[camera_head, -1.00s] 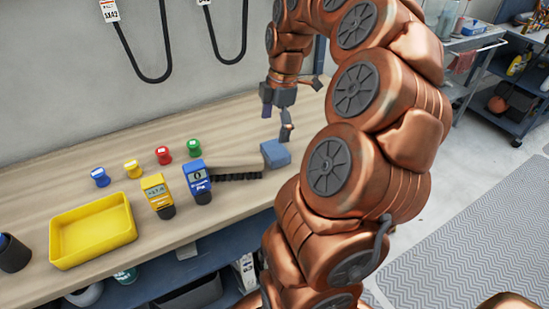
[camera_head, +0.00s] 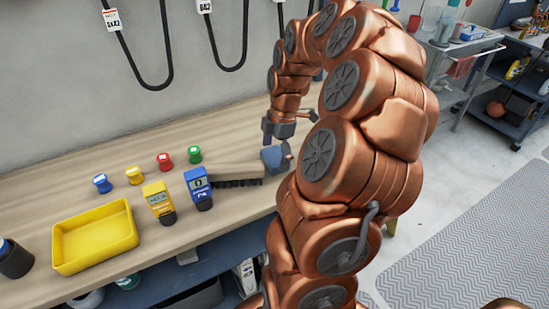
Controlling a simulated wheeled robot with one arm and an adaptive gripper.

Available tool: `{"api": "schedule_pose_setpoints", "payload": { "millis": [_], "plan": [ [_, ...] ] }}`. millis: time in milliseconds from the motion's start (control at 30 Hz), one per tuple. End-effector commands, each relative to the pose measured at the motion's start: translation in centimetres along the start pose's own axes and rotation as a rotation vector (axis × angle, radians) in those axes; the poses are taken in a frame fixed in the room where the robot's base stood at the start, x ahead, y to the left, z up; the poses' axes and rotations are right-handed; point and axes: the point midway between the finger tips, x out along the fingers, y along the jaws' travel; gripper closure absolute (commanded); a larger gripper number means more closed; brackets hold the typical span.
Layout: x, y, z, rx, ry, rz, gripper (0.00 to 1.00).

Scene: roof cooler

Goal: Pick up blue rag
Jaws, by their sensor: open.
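The blue rag (camera_head: 272,159) is a small folded grey-blue block on the wooden bench, at the right end of the brush. My gripper (camera_head: 279,146) is open and points down right at the rag, with one finger in front of it. My copper arm hides part of the bench to the right. I cannot tell from this view whether the fingers touch the rag.
The brush (camera_head: 225,172) lies just left of the rag. Several coloured knobs and a yellow tray (camera_head: 95,240) are farther left. Bare bench (camera_head: 215,135) lies behind.

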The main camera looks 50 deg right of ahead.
Motion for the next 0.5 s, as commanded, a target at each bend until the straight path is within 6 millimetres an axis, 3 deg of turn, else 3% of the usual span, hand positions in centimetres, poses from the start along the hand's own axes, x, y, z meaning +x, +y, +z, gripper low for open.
{"api": "schedule_pose_setpoints", "payload": {
  "millis": [300,500],
  "plan": [
    [0.78,-0.06,-0.02,0.000,0.001,-0.001,0.01],
    [0.78,-0.06,-0.02,0.000,0.001,-0.001,0.22]
  ]
}}
